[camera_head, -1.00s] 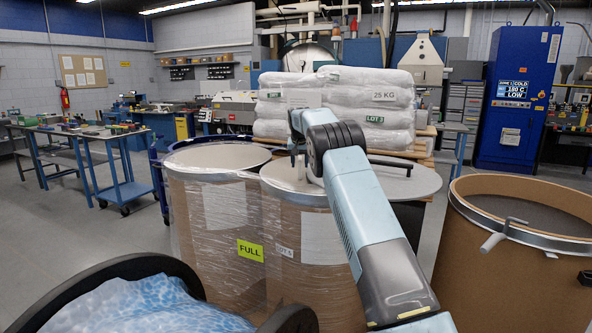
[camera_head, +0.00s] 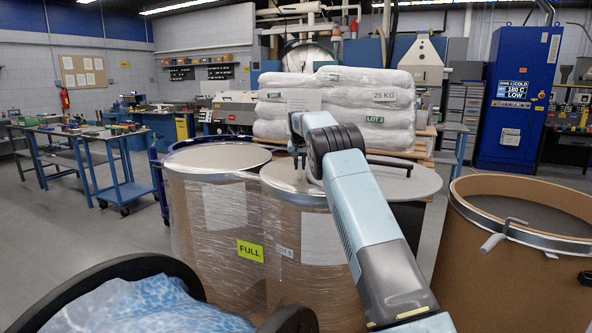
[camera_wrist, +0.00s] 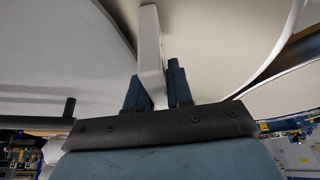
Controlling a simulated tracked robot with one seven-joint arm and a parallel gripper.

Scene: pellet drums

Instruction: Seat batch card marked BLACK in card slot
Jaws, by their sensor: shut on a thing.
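My gripper (camera_wrist: 158,88) shows in the wrist view, its two dark blue fingers shut on a thin pale card (camera_wrist: 151,50). The card is seen nearly edge-on and sticks out past the fingertips. No marking on it can be read, so I cannot tell whether it says BLACK. Pale round drum lids fill the background of the wrist view. In the head view my arm reaches over the front drum (camera_head: 285,235), and it hides most of the gripper and the card. I cannot make out a card slot in either view.
A wrapped drum with a yellow FULL label (camera_head: 250,251) stands left of the front drum. An open brown drum (camera_head: 500,270) stands at right. Pale sacks (camera_head: 365,95) are stacked behind. A black-rimmed container with a blue liner (camera_head: 140,308) is at lower left.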

